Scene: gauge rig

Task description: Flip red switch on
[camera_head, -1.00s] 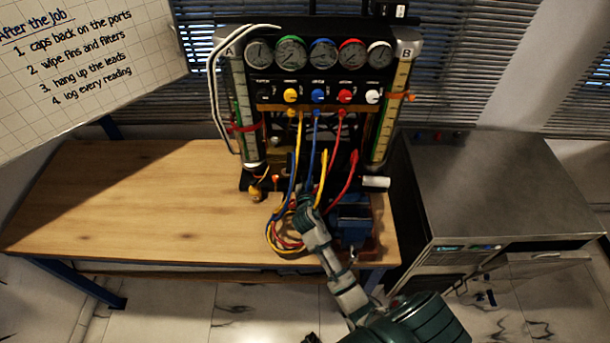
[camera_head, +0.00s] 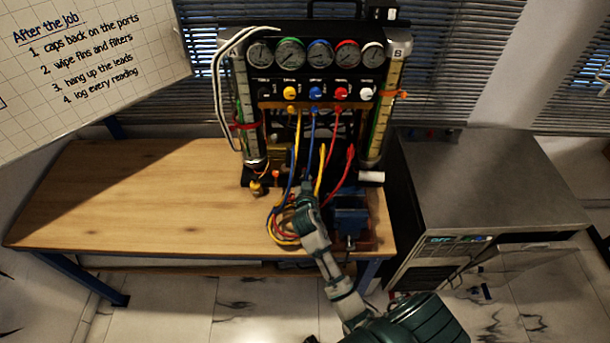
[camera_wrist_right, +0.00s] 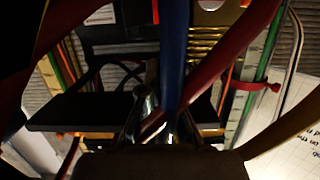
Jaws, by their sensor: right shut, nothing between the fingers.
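The gauge rig (camera_head: 318,72) stands at the back of the wooden bench. It has a row of round gauges and coloured knobs, including a red knob (camera_head: 340,93). I cannot make out a clear red switch in the head view. In the right wrist view a small red part (camera_wrist_right: 210,4) shows at the top edge above a ribbed brass piece; I cannot tell whether it is the switch. My right gripper (camera_head: 305,190) is shut and empty, low in front of the rig among the hoses. Its metal fingers (camera_wrist_right: 152,112) are partly covered by hoses. My left gripper is not in view.
Blue (camera_head: 309,150), yellow (camera_head: 297,152) and red (camera_head: 343,175) hoses hang around my right gripper. A blue vise (camera_head: 351,214) sits just right of it. A metal cabinet (camera_head: 490,180) stands at the right. The left half of the bench (camera_head: 140,195) is clear.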

